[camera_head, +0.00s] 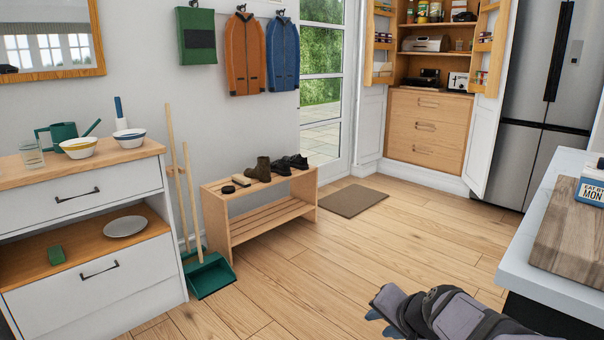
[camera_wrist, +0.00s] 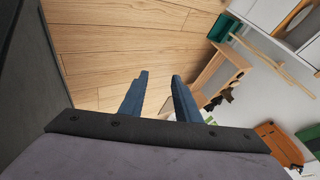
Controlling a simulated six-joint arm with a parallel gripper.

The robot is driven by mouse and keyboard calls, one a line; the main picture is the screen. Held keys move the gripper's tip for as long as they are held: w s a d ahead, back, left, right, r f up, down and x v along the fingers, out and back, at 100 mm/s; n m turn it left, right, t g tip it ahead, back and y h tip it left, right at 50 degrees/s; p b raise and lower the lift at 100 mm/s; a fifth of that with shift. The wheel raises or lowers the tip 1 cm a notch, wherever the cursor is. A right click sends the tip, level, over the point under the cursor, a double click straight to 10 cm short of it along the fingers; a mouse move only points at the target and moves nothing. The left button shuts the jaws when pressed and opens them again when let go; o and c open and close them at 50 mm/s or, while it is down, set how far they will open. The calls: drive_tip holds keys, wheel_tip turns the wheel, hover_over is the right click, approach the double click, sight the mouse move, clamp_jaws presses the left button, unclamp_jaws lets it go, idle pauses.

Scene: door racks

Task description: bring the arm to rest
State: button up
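My gripper (camera_head: 381,322) is at the lower right of the head view, in front of the wooden floor and to the left of the counter. In the wrist view its two blue-grey fingers (camera_wrist: 160,76) stand apart with a gap between them. Nothing is held; only floor shows between the fingertips. The arm behind it runs off the lower right edge of the head view. Much of the arm is out of view.
A pale counter (camera_head: 519,238) with a wooden board (camera_head: 570,243) stands at right, close to my arm. A shoe bench (camera_head: 236,214), a green dustpan (camera_head: 209,275) and a white drawer unit (camera_head: 92,283) stand at left. The middle floor (camera_head: 300,275) is clear.

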drive_tip(key=s+a+f+n+g+h, duration=0.1)
drive_tip(key=s+f+n+g, duration=0.3)
drive_tip(key=s+f, duration=0.5)
drive_tip(key=s+a+f+n+g+h, duration=0.1)
drive_tip(key=s+f+n+g, duration=0.35)
drive_tip(key=s, duration=0.85)
wheel_tip(320, 180, up, 37)
drive_tip(key=p, duration=3.8)
drive_tip(key=shift+s+r, duration=0.15)
drive_tip(key=shift+s, duration=0.05)
